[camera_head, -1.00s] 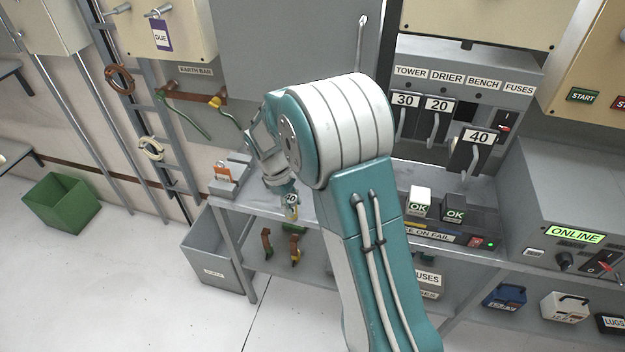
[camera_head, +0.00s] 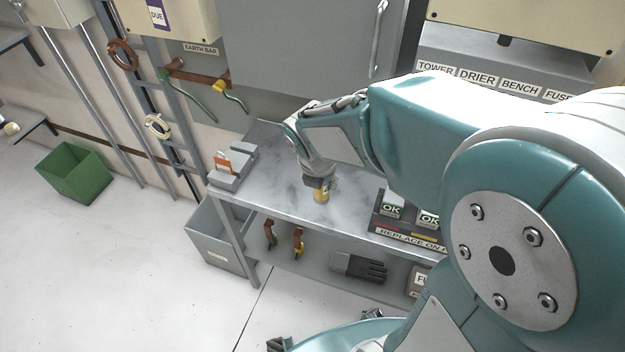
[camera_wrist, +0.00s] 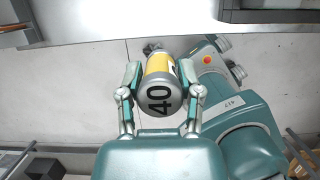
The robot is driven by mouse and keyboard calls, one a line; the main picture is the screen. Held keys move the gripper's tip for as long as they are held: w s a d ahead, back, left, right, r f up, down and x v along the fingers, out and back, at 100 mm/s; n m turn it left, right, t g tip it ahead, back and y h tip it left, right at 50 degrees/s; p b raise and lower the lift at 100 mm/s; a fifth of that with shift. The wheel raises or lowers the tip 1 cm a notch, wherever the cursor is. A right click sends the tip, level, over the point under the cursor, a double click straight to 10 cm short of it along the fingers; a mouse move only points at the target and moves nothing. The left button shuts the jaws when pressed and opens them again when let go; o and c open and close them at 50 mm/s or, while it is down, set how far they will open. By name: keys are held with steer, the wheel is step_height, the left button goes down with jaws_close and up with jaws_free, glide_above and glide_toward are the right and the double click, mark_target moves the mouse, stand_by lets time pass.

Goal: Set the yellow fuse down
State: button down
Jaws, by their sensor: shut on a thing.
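The yellow fuse (camera_wrist: 158,68) has a grey end cap marked 40. My gripper (camera_wrist: 160,90) is shut on it, with one finger on each side. In the head view the yellow fuse (camera_head: 321,195) hangs below my gripper (camera_head: 319,182), against the front part of the grey bench top (camera_head: 270,190). In the wrist view floor shows behind the fuse, and a pale surface with an edge (camera_wrist: 120,38) lies above it in the picture. The fuse looks clear of any surface; its exact height is hard to tell.
A grey block with an orange tag (camera_head: 223,172) sits at the bench's left end. A black tray with OK blocks (camera_head: 400,228) stands right of the fuse. Gloves (camera_head: 358,268) lie on the lower shelf. A grey bin (camera_head: 212,240) stands at left. Bench top between is clear.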

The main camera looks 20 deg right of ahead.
steer(key=w+f, duration=0.3)
steer(key=w, duration=0.1)
steer(key=w+f, duration=0.3)
steer(key=w, duration=0.1)
steer(key=w+f, duration=0.3)
steer(key=w, duration=0.2)
steer(key=shift+w+a, duration=0.1)
steer(key=shift+a, duration=0.15)
steer(key=shift+w+d+f, duration=0.1)
steer(key=shift+w+f, duration=0.2)
steer(key=shift+f, duration=0.15)
steer(key=f, duration=0.1)
steer(key=d+f, duration=0.1)
steer(key=f, duration=0.1)
steer(key=shift+a+f, duration=0.1)
steer(key=shift+a, duration=0.2)
steer(key=shift+c, duration=1.3)
jaws_free()
steer(key=shift+a, duration=0.15)
steer(key=shift+d, duration=0.2)
